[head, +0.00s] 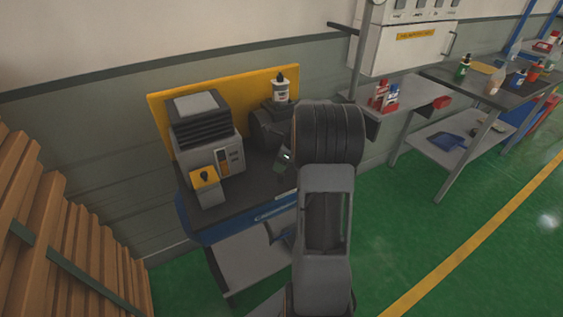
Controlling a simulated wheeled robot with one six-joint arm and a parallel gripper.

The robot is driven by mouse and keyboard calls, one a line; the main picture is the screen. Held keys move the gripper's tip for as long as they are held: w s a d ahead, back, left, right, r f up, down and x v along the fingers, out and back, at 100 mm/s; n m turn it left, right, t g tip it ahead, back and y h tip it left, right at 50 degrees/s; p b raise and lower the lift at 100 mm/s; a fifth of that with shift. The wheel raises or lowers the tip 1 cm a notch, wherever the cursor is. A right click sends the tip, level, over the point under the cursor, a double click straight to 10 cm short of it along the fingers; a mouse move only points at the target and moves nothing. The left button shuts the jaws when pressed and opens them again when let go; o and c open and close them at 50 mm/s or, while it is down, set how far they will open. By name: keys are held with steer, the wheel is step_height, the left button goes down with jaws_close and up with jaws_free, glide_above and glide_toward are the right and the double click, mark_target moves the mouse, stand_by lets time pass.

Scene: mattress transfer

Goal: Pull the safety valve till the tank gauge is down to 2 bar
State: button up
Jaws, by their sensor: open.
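My arm rises through the middle of the head view, and its dark ribbed joint covers part of the bench behind it. My gripper's fingers cannot be made out; they seem hidden behind my arm. A dark rounded body (266,126) shows just left of the joint, partly covered; I cannot tell whether it is the tank. A small dark piece with a pale green light (284,158) sits below it, too small to identify. No safety valve or gauge reading can be made out.
The dark bench (240,195) holds a grey machine (207,135), a yellow-topped box with a black knob (205,180) and a white bottle (280,91). Wooden slats (60,240) stand left. A side table (420,98) and steel bench (450,135) stand right. Green floor at lower right is clear.

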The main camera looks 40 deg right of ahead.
steer(key=v, duration=1.3)
steer(key=shift+r, duration=0.35)
steer(key=shift+s, duration=0.1)
